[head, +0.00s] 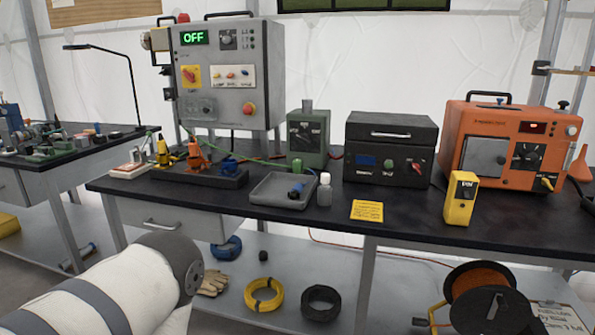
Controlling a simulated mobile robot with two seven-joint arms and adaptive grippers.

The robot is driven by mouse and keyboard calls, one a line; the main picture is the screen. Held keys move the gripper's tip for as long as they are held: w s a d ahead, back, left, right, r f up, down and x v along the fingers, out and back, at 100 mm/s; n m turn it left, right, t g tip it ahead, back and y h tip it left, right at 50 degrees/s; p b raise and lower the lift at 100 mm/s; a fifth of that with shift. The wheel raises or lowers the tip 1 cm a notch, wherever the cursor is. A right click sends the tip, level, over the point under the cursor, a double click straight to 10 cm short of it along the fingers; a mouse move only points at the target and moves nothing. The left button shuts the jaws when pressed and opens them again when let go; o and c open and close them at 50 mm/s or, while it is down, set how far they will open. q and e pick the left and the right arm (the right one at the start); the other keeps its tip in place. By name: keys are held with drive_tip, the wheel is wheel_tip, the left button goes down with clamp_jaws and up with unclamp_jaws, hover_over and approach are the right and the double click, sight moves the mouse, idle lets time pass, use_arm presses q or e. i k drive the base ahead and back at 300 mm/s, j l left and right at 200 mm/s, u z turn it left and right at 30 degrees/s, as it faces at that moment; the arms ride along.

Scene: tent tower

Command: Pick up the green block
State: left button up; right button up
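A green block-shaped unit (308,141) stands upright at the back of the long black-topped bench (420,215), near its middle. Neither gripper is in view. A white arm link of mine fills the lower left, in front of the bench, and its gripper does not show.
A grey tray (262,190) holding a blue-and-black item (297,190) lies in front of the green unit. A white bottle (324,190) stands beside the tray. A dark box (390,148) stands to the right, and a grey control cabinet (228,75) reading OFF to the left.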

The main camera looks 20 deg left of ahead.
sight(298, 169)
drive_tip(key=i+j+z, duration=0.25)
drive_tip(key=i+j, duration=0.3)
drive_tip(key=i, duration=0.15)
drive_tip(key=i+j+z, duration=0.25)
drive_tip(key=i+j, duration=0.4)
